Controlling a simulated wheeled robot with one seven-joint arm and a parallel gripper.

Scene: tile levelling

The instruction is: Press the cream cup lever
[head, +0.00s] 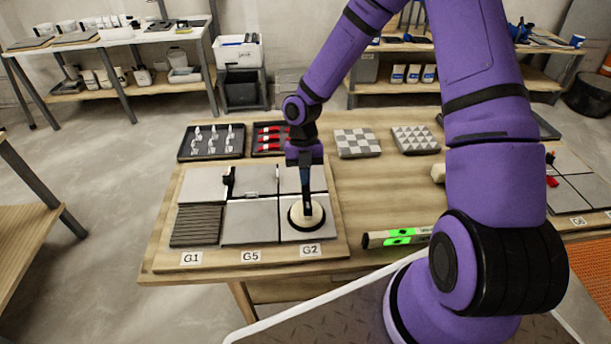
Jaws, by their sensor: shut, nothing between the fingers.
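The cream cup (312,217), round with a dark rim at its base, sits on the grey tile above the G2 label. My gripper (306,199) points straight down over the cup, with its tips at or just above the cup's top. It is shut and holds nothing. The cup's lever cannot be made out; my gripper covers the middle of the cup's top. Whether the tips touch the lever cannot be told.
Grey tiles (248,226) lie on the board around the cup, with a black clip (229,182) on the seam to the left. A level (395,240) with green marks lies at right. Trays of white clips (211,141) and red wedges (268,140) stand behind.

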